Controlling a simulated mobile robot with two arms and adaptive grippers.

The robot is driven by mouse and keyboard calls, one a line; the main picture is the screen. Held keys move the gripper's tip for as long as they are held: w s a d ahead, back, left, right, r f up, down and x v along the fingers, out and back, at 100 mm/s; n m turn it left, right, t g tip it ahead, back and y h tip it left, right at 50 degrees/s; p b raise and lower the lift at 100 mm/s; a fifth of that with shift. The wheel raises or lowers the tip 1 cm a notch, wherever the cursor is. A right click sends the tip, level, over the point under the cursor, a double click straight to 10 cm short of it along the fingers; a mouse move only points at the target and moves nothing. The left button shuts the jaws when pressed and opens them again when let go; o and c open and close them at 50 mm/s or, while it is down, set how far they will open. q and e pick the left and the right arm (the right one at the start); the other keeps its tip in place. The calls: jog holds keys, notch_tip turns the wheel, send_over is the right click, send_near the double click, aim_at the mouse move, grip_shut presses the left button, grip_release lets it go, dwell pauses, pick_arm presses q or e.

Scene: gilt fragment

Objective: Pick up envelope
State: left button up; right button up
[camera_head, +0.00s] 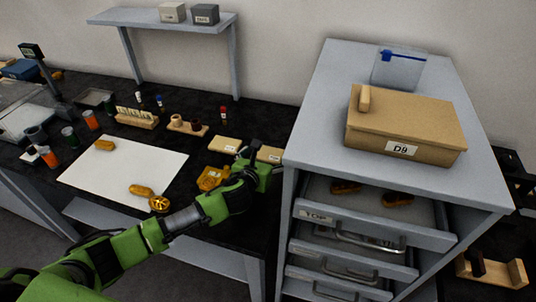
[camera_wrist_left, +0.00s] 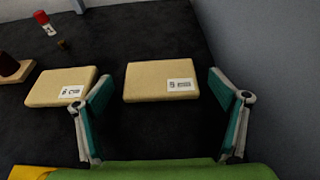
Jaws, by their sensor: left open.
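Two tan envelopes with white labels lie flat on the black bench top. The right envelope (camera_head: 270,154) is partly hidden behind my left gripper (camera_head: 254,165) in the head view. In the left wrist view this right envelope (camera_wrist_left: 145,82) lies ahead of and between the open fingers of my left gripper (camera_wrist_left: 162,95), with no contact visible. The left envelope (camera_head: 223,145) lies beside it. In the left wrist view the left envelope (camera_wrist_left: 58,87) sits outside the left finger, its right edge close to that finger. My left gripper is empty. My right gripper is not in view.
A grey drawer cabinet (camera_head: 297,190) stands close on the right, its top drawer open, with a box labelled D9 (camera_head: 405,120) on top. A golden piece (camera_head: 212,178) lies beside my gripper. A white sheet (camera_head: 110,170) with gilt pieces lies left; vials and a shelf (camera_head: 150,17) stand behind.

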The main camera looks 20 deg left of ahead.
pick_arm(q)
jog(key=c, duration=1)
